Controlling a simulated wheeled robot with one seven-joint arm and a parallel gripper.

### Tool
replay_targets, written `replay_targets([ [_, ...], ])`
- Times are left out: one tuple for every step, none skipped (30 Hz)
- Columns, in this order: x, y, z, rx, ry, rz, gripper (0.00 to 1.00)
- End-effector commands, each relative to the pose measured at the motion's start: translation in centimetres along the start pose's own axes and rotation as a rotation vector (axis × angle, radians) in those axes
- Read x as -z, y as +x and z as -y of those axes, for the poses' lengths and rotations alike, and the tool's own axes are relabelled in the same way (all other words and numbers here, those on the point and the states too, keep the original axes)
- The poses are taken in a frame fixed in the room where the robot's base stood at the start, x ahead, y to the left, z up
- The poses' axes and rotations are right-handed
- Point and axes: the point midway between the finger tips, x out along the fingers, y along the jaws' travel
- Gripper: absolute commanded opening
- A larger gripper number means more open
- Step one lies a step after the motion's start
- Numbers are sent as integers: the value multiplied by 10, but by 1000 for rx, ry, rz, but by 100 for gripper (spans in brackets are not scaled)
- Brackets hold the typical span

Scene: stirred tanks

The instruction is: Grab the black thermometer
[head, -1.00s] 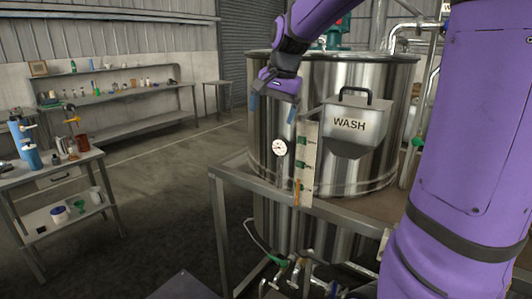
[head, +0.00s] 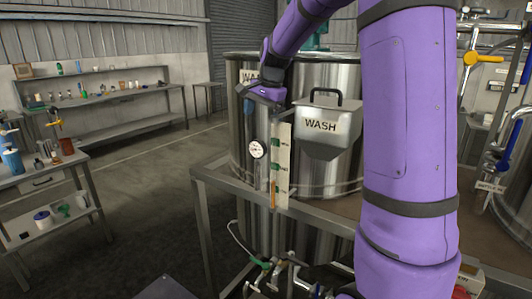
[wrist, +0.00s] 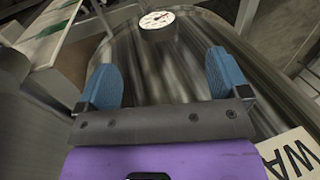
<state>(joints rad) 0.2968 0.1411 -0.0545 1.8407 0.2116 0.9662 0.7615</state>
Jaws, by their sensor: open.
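A round dial gauge (head: 257,149) with a white face is on the front of the steel tank, left of a pale strip with green marks. It also shows in the wrist view as a white dial (wrist: 157,20) at the top. It is the only thermometer-like thing I make out near my gripper; I cannot tell that it is black. My gripper (head: 262,108) is above the dial in the head view, close to the tank wall. In the wrist view my gripper (wrist: 165,78) has its blue fingers wide apart, with nothing between them; the dial lies beyond the fingertips.
The steel tank (head: 325,180) carries a hopper marked WASH (head: 322,125) right of the dial. A grey metal rail (head: 240,184) runs in front. A pale strip (head: 282,165) stands beside the dial. Pipes and valves are below. A bench (head: 40,178) is at left, with open floor between.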

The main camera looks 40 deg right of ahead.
Motion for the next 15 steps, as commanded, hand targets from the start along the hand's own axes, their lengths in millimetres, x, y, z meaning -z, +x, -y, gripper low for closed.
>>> replay_targets([
  [1,3,1,-1,4,2,93],
  [2,5,1,-2,6,3,93],
  [2,8,1,-3,8,4,93],
  [2,12,1,-4,8,4,93],
  [2,16,1,-4,9,4,93],
  [2,22,1,-3,8,4,93],
  [2,26,1,-4,8,4,93],
  [2,31,1,-3,8,4,93],
  [2,38,1,-4,8,4,93],
  [2,42,1,-4,8,5,93],
  [2,45,1,-3,8,4,93],
  [2,49,1,-2,8,3,93],
  [2,52,1,-2,8,3,93],
  [2,54,1,-2,8,3,93],
  [2,56,1,-1,8,3,93],
])
